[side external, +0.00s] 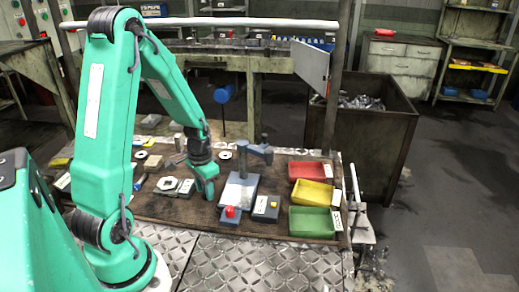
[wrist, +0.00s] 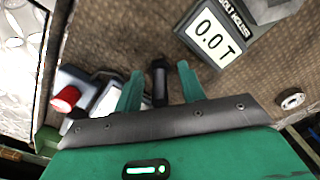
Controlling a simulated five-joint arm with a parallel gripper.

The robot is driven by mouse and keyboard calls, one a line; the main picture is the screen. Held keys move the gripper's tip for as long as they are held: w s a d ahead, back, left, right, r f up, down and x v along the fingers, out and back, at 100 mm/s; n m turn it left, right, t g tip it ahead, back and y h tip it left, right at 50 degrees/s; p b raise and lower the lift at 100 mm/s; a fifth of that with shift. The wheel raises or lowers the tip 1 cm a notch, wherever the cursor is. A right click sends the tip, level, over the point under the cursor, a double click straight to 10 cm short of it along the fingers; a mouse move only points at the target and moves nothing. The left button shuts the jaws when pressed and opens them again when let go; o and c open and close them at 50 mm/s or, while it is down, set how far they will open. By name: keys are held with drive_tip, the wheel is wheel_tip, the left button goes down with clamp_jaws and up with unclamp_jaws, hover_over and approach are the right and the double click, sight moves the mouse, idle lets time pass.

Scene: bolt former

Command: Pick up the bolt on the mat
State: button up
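A dark bolt (wrist: 159,83) shows in the wrist view on the brown textured mat (wrist: 120,35). It lies between the two green fingers of my gripper (wrist: 161,86), with a gap on each side. My gripper is open and not closed on it. The lower end of the bolt is hidden by the gripper body. In the side external view my gripper (side external: 208,192) is low over the brown mat (side external: 150,207), left of the grey press; I cannot make out the bolt there.
The grey press (side external: 239,188) has a red knob (side external: 230,211) at its front. A display reading 0.0 T (wrist: 213,38) stands nearby. Red (side external: 308,170), yellow (side external: 312,192) and green (side external: 310,222) bins line the right edge. A small round metal part (wrist: 291,100) lies rightward.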

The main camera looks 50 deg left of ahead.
idle(0.4)
clamp_jaws()
drive_tip(key=shift+r, duration=0.25)
drive_tip(key=shift+r, duration=1.8)
drive_tip(key=d+r, duration=0.7)
drive_tip(key=d, duration=0.4)
drive_tip(key=shift+w+d, duration=0.15)
drive_tip(key=shift+d, duration=0.2)
